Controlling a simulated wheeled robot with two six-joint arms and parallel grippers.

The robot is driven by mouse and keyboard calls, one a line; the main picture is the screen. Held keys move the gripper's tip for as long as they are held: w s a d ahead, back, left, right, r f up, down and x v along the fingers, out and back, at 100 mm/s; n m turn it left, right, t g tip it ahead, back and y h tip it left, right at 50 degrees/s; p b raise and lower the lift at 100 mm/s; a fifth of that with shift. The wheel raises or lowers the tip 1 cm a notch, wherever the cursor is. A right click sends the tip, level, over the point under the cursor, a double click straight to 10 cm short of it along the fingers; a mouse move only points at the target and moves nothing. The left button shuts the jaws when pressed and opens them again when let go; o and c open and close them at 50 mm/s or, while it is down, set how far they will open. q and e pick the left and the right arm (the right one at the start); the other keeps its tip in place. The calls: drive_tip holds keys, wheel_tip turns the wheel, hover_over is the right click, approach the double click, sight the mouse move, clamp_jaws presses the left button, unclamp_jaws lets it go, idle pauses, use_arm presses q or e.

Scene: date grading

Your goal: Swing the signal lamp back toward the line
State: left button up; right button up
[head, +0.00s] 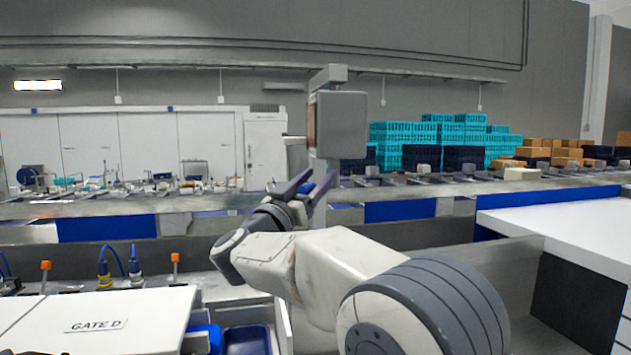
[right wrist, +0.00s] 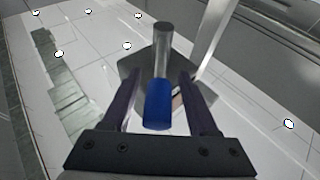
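The signal lamp (head: 342,125) is a grey box-shaped housing hanging from an overhead bracket (head: 328,76) in the middle of the head view. A short metal stub sticks out from its left side. My right gripper (head: 321,176) is just below the lamp, its fingers pointing up. In the right wrist view, a blue grip (right wrist: 158,106) on a metal rod (right wrist: 162,50) lies between the two dark fingers of my right gripper (right wrist: 160,76). Narrow gaps show on both sides, so the fingers appear open around it. A grey plate is behind the rod. My left gripper is not seen.
A grading line (head: 400,190) with a metal edge runs across behind the gripper. Teal crates (head: 455,135) are stacked beyond it. A white panel marked GATE D (head: 130,308) is at lower left, beside a blue bin (head: 246,340). A white surface (head: 570,225) is at right.

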drive_tip(key=shift+f, duration=0.15)
drive_tip(key=shift+s+a+f+b, duration=0.15)
drive_tip(key=shift+s+b, duration=0.05)
drive_tip(key=shift+b, duration=0.1)
drive_tip(key=b+v, duration=0.5)
drive_tip(key=v, duration=0.4)
drive_tip(key=shift+s, duration=0.4)
drive_tip(key=shift+a+f, duration=0.1)
drive_tip(key=shift+a, duration=0.1)
